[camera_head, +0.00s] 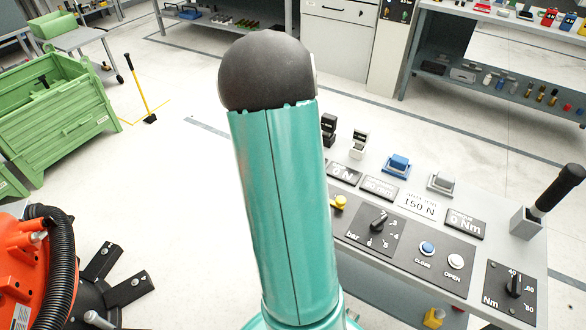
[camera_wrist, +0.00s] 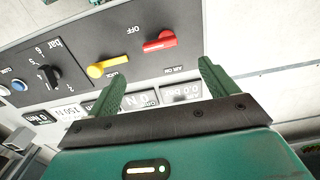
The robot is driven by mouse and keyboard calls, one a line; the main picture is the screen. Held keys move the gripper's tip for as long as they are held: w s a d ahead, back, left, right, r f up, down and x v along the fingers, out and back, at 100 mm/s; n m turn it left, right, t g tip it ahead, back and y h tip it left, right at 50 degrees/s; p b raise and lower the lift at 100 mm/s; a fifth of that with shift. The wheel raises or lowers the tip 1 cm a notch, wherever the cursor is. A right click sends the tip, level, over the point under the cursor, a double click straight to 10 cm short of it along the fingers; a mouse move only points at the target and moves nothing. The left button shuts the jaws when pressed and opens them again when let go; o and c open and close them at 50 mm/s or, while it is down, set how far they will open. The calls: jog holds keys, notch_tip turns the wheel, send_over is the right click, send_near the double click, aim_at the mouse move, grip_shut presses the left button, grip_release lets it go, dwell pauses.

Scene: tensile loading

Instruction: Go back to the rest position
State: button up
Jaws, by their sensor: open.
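My gripper (camera_wrist: 160,92) shows in the wrist view with its two green fingers spread apart and nothing between them. It is over the control panel (camera_wrist: 120,45), near a yellow handle (camera_wrist: 108,66) and a red handle (camera_wrist: 159,41) marked AIR ON and OFF. I cannot tell how far above the panel the fingers are. In the head view my teal arm link (camera_head: 285,200) rises through the middle and hides part of the panel. The gripper itself is not visible there.
The control bench (camera_head: 400,262) with knobs, buttons and displays stands at the right, with a black lever (camera_head: 558,188) at its end. Green crates (camera_head: 55,110) and a yellow-handled tool (camera_head: 138,90) are at the left. Orange equipment (camera_head: 32,270) is at lower left. Open floor lies between.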

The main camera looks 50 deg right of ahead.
jog(key=shift+r, duration=1.3)
jog(key=w+a+r+n+t, duration=0.15)
jog(key=a+r+n, duration=0.35)
jog(key=a, duration=0.5)
jog(key=w+a+r+n+t, duration=0.1)
jog(key=w+a+r+n, duration=0.15)
jog(key=a+r, duration=0.55)
jog(key=s+a+r+n+t, duration=0.1)
jog(key=s+a+n, duration=0.4)
jog(key=a, duration=0.6)
jog(key=s+a+r+n+t, duration=0.2)
jog(key=s+a+n, duration=0.2)
jog(key=a, duration=0.7)
jog(key=shift+s+a+n, duration=0.15)
jog(key=shift+s+n, duration=0.2)
jog(key=shift+s, duration=0.1)
